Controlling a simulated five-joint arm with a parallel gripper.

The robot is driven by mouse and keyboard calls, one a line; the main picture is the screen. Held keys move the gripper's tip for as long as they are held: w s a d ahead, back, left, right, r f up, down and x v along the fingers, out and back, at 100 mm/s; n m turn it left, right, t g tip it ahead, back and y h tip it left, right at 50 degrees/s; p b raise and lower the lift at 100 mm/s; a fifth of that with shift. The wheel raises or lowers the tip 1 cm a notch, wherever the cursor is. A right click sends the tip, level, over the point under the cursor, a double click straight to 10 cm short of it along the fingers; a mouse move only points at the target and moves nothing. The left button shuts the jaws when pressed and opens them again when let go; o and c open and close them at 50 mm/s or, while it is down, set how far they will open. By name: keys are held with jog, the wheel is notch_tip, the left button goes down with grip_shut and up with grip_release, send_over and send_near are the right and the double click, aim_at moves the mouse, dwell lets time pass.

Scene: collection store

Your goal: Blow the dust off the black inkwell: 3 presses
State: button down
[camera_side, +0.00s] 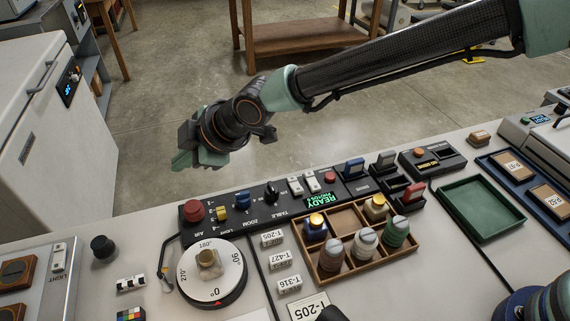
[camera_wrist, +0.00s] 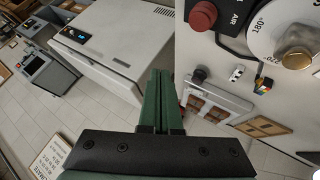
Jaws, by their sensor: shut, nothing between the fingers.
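A small tan-topped object (camera_side: 208,259) stands upright on the white turntable (camera_side: 228,284), whose dial is marked in degrees. It also shows at the right of the wrist view (camera_wrist: 296,59). It looks tan, so I cannot tell whether it is the black inkwell. A thin black nozzle arm (camera_side: 167,255) stands beside the turntable. The red AIR button (camera_side: 194,210) is at the left end of the black control panel; it also shows in the wrist view (camera_wrist: 203,15). My gripper (camera_side: 183,160) is shut and empty, in the air beyond the panel, apart from the button.
A wooden tray (camera_side: 415,245) of several bottles stands right of the turntable. A green tray (camera_side: 480,207) is farther right. A small black knob-like object (camera_side: 102,246) stands at the left. A white cabinet (camera_side: 50,130) is beyond the table. The panel's screen (camera_side: 324,201) shows READY.

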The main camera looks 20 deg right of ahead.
send_near(191, 203)
jog(key=shift+w+a+f, duration=0.7)
jog(key=shift+w+a, duration=0.15)
jog(key=shift+a, duration=0.2)
jog(key=shift+w+a+f, duration=0.65)
jog(key=shift+w+a, duration=0.2)
jog(key=shift+a, duration=0.2)
jog(key=shift+f, duration=0.1)
dwell(0.4)
jog(key=shift+w+d+f, duration=0.1)
jog(key=shift+f, duration=0.2)
jog(key=shift+f, duration=0.9)
dwell(1.1)
jog(key=shift+r, duration=1.25)
jog(key=shift+r, duration=2.55)
